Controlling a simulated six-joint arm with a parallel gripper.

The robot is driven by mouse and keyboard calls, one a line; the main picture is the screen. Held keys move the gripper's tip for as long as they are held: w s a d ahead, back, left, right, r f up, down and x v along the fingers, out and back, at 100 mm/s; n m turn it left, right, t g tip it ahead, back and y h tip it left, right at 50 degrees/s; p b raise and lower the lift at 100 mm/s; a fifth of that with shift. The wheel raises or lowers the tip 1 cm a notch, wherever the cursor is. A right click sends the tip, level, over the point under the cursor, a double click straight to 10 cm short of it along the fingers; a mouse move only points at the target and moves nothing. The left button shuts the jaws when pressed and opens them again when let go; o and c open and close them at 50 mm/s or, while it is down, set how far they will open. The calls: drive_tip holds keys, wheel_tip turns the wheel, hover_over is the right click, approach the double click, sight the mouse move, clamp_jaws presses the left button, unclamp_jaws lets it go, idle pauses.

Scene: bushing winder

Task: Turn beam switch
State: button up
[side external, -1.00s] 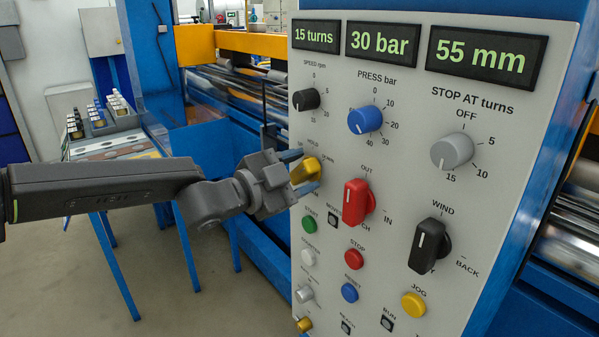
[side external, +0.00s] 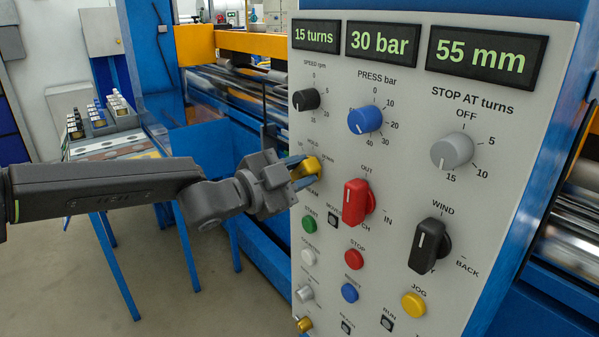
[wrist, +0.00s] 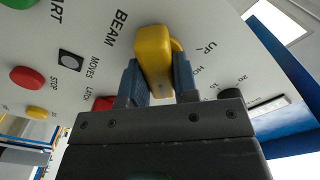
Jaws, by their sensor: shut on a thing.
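The beam switch (side external: 306,168) is a yellow rotary knob on the light grey control panel (side external: 400,270), below the black speed knob. In the wrist view the yellow beam switch (wrist: 153,58) stands between my two blue fingers, with the word BEAM beside it and UP and HOLD lettering on its other side. My gripper (side external: 304,170) reaches in from the left and is shut on the knob. It also shows in the wrist view (wrist: 157,82). The fingers hide part of the lettering around the knob.
A red knob (side external: 357,202) is close by on the right, with a green START button (side external: 309,224) just below. A black speed knob (side external: 306,99) and a blue press knob (side external: 365,121) are above. Displays read 15 turns, 30 bar and 55 mm.

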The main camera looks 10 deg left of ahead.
drive_tip(key=shift+n, duration=0.3)
drive_tip(key=n, duration=0.3)
drive_tip(key=shift+w+r+n, duration=0.1)
drive_tip(key=shift+n, duration=0.2)
drive_tip(key=n, duration=0.4)
drive_tip(key=shift+a, duration=0.15)
drive_tip(key=shift+n, duration=0.3)
drive_tip(key=o, duration=0.9)
drive_tip(key=v, duration=1.3)
drive_tip(key=shift+s+a, duration=0.25)
drive_tip(key=shift+a, duration=0.05)
